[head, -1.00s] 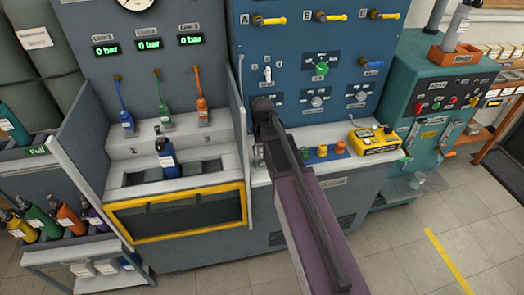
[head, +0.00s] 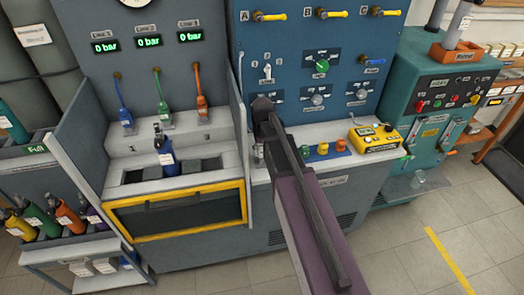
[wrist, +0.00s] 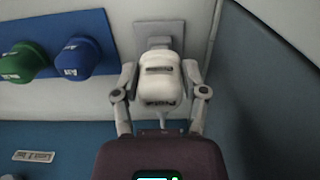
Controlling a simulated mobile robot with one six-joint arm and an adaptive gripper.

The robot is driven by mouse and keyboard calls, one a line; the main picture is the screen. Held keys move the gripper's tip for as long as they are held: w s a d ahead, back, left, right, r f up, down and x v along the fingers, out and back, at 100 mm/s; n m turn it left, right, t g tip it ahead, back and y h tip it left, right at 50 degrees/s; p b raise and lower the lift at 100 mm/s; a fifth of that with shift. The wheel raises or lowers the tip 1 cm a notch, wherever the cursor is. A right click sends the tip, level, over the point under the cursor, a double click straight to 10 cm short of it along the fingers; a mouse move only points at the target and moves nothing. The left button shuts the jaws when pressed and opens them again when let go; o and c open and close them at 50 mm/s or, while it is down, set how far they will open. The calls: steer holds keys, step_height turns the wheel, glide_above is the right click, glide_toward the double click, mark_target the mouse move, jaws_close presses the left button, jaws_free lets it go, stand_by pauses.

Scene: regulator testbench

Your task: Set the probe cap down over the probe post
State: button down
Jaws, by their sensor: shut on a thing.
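My gripper (wrist: 160,82) is shut on a white, rounded probe cap (wrist: 160,90) with dark labels, one finger on each side of it in the wrist view. A small grey plate (wrist: 158,32) on the pale bench shows just beyond the cap. I cannot make out the probe post; the cap and gripper may hide it. Whether the cap is touching anything below cannot be told. In the head view my dark arm covers most of the gripper and the cap, over the bench ledge left of the coloured caps.
A blue cap (wrist: 78,58) and a green cap (wrist: 25,62) sit on a blue strip (wrist: 98,22) to the left. A grey side wall (wrist: 265,85) stands close on the right in the wrist view. A yellow device (head: 375,137) sits farther right on the ledge.

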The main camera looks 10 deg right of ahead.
steer(key=shift+f+b, duration=1)
stand_by(0.8)
steer(key=shift+c, duration=0.3)
jaws_free()
steer(key=s+r+p, duration=0.3)
steer(key=s, duration=0.4)
steer(key=s+r+p, duration=0.3)
steer(key=s, duration=0.5)
steer(key=shift+s+r, duration=0.15)
steer(key=shift+s, duration=0.1)
steer(key=shift+a, duration=0.1)
